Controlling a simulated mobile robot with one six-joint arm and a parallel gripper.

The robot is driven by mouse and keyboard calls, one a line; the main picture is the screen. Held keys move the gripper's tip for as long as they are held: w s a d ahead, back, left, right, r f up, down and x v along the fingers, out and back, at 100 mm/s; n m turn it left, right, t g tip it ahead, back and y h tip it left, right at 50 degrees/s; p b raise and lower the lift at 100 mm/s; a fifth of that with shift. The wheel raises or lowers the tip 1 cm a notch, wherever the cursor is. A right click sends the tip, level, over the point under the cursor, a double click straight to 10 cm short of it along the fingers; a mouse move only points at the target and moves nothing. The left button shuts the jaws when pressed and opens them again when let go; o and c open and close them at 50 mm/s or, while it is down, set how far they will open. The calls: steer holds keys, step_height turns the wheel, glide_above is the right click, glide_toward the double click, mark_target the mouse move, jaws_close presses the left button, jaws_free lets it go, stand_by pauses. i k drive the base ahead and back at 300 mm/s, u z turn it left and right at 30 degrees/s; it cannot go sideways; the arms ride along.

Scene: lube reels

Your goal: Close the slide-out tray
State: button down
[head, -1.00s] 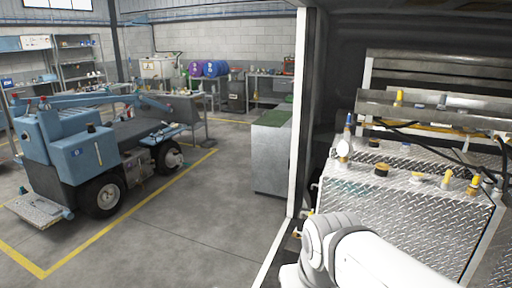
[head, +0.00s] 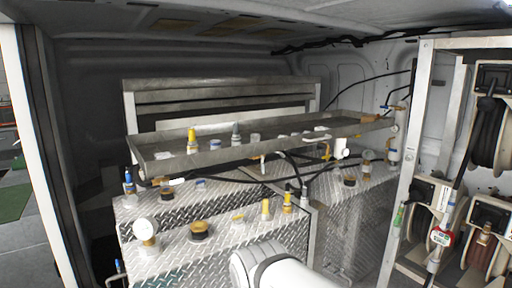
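The slide-out tray (head: 215,158) looks to be the long, shallow grey metal tray above the diamond-plate tanks (head: 205,262) in the head view. Its front lip faces me, and it runs from left of centre to the upright hose-reel frame on the right. A yellow-capped bottle (head: 192,142), a grey bottle (head: 236,134) and small loose items lie in it. I cannot tell how far the tray is slid out. My white arm link shows at the bottom centre, in front of the tanks. My gripper is out of view.
Gauges, caps and yellow fittings stand up from the tank tops below the tray. Black hoses (head: 322,172) hang under it. Hose reels (head: 492,130) in a metal frame (head: 412,165) stand at the right. A white door post (head: 35,150) bounds the left side.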

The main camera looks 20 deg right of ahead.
mark_target(215, 145)
steer(key=z, duration=0.9)
steer(key=i, duration=1.35)
steer(key=z, duration=0.6)
